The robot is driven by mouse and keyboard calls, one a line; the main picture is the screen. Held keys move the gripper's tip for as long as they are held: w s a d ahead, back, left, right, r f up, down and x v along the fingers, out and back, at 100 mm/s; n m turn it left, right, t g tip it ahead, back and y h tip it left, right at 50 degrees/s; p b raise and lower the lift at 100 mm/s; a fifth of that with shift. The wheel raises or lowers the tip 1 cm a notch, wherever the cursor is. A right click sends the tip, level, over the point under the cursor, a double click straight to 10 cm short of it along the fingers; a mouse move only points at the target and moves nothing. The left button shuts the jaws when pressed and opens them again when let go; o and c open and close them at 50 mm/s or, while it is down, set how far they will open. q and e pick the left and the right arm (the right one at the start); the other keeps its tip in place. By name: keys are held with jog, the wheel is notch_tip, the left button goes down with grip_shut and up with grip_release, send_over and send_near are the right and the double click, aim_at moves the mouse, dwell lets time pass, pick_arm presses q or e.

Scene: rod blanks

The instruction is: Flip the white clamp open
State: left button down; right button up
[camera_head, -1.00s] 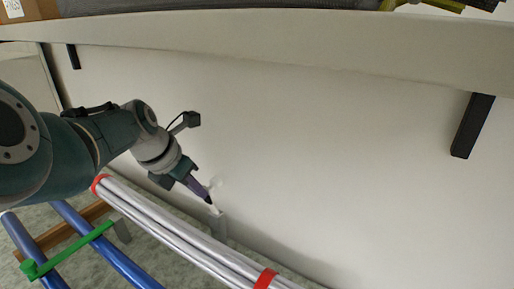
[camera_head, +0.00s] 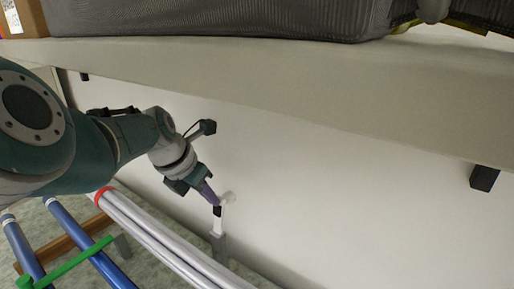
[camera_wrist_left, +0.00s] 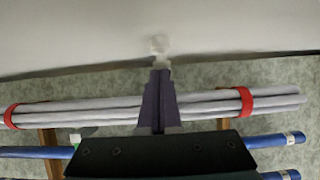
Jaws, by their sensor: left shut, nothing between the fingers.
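The white clamp (camera_head: 228,198) is small and pale against the white wall, above a grey post beside the bundle of silver rods. It also shows in the left wrist view (camera_wrist_left: 158,45), just beyond my fingertips. My left gripper (camera_head: 217,210) is shut and empty, with its dark fingertips right at the clamp; I cannot tell whether they touch it. In the left wrist view the purple fingers (camera_wrist_left: 159,75) are together and point at the clamp. The fingers hide part of the clamp's lower end and the post. My right gripper is not in view.
Silver rods (camera_wrist_left: 80,109) with red bands lie bundled under the gripper. Blue rods (camera_head: 82,233) and a green clamp bar (camera_head: 75,262) are at lower left. A shelf (camera_head: 280,75) with a dark grey bin (camera_head: 210,18) overhangs above.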

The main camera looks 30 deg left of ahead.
pick_arm(q)
jog(key=shift+w+d+r, duration=0.1)
jog(key=shift+w+r, duration=0.05)
jog(key=shift+w, duration=0.05)
jog(key=p+v, duration=0.6)
jog(key=v, duration=0.1)
jog(key=shift+s, duration=0.3)
jog(key=shift+r, duration=0.1)
